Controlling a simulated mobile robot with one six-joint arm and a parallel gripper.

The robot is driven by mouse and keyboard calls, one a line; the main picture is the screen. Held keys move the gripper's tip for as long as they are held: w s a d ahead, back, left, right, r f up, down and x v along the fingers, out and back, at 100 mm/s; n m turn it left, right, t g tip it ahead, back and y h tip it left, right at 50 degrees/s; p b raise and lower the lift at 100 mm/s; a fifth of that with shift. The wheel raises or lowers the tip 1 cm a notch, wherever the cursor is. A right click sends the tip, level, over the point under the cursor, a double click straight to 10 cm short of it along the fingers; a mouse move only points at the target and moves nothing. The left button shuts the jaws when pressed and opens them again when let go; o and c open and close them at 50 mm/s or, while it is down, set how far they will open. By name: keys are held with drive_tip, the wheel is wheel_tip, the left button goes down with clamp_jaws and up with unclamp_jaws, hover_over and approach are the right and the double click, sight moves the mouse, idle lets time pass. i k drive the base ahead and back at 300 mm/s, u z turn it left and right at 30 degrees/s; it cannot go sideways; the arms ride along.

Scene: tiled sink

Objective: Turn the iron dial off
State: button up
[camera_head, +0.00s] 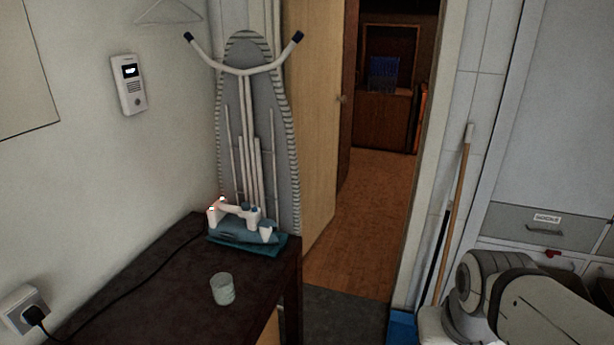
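The iron (243,223) stands at the far end of a dark table, against the wall. It has a white handle and a teal body, and it rests on a teal base (275,243). A small reddish spot shows at the handle's left end. The dial is too small to make out, so its setting cannot be told. My gripper is not in view. Part of my white and grey arm (545,305) shows at the bottom right, well apart from the iron.
A glass (222,289) stands on the table (175,290) in front of the iron. A black cord runs along the table's left to a wall socket (24,309). An ironing board (257,130) leans behind. An open doorway (365,200) and broom (455,200) are to the right.

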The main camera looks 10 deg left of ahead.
sight(246, 206)
drive_tip(key=u, duration=0.1)
drive_tip(key=i, duration=1.25)
drive_tip(key=u, duration=0.8)
drive_tip(key=k, duration=0.8)
drive_tip(key=u, duration=0.15)
drive_tip(key=i, duration=0.9)
drive_tip(key=z, duration=0.1)
